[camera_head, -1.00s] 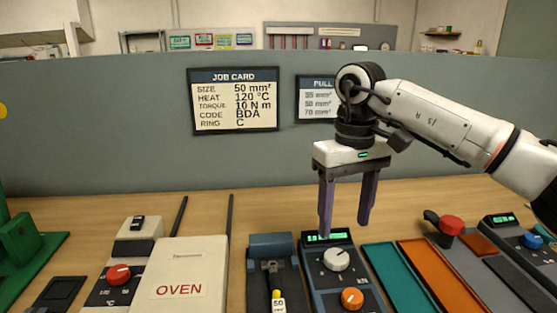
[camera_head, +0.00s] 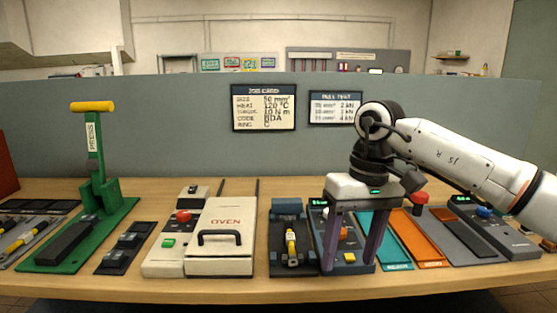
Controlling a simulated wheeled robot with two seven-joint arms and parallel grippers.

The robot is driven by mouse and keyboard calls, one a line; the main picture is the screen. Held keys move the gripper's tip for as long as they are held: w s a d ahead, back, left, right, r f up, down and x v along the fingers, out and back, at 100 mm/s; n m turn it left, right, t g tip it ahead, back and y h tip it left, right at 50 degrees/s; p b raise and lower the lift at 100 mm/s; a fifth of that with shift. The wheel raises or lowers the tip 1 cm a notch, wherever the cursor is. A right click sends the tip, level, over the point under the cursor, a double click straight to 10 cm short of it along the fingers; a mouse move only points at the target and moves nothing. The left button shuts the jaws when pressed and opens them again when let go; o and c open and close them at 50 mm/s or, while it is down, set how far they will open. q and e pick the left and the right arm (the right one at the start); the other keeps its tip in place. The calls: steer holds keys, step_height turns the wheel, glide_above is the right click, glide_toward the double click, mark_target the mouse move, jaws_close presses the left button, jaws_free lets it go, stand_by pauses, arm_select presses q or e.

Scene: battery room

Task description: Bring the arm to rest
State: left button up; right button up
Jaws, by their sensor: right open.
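My right arm comes in from the right in the head view. Its gripper (camera_head: 350,262) points down with its two purple fingers apart and nothing between them. The fingers hang in front of a dark blue device (camera_head: 352,268) with a small green display, a white knob, an orange knob and a yellow button, and hide part of it. Whether the fingertips touch the device cannot be told. My left gripper is not in view.
The wooden bench holds a green press (camera_head: 108,195), an oven (camera_head: 222,262), a dark fixture (camera_head: 287,210) with a yellow-marked cable piece, a teal tray (camera_head: 372,229) and an orange tray (camera_head: 412,229). A grey partition with a job card (camera_head: 263,107) stands behind.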

steer(key=s+a+f+m+g+y, duration=0.2)
steer(key=s+a+f+m+y, duration=0.15)
steer(key=a, duration=0.55)
steer(key=s+a+f+m+g+y, duration=0.2)
steer(key=s+a+f+y, duration=0.25)
steer(key=a, duration=0.35)
steer(key=s+a+r+m+t+y, duration=0.1)
steer(key=a+r+m+t+y, duration=0.1)
steer(key=a+m+y, duration=0.45)
steer(key=s+a+r+m+t+y, duration=0.1)
steer(key=a+r+m+y, duration=0.2)
steer(key=m, duration=0.6)
steer(key=w+d+f+m+t+h, duration=0.35)
steer(key=d+f+m+t, duration=0.45)
steer(key=m, duration=0.9)
steer(key=w+d+f+m+t+h, duration=0.2)
steer(key=d+f+m+t+h, duration=0.45)
steer(key=m, duration=1.05)
steer(key=s+d+f+m+g+h, duration=0.2)
steer(key=s+d+f+m+h, duration=0.1)
steer(key=s+d+f+m, duration=0.4)
steer(key=s+d+f+m+g+h, duration=0.2)
steer(key=s+d+f+m, duration=0.6)
steer(key=f, duration=0.8)
steer(key=s+m+h, duration=0.1)
steer(key=s+m, duration=0.2)
steer(key=s, duration=0.2)
steer(key=shift+d+g, duration=0.15)
steer(key=shift+g, duration=0.2)
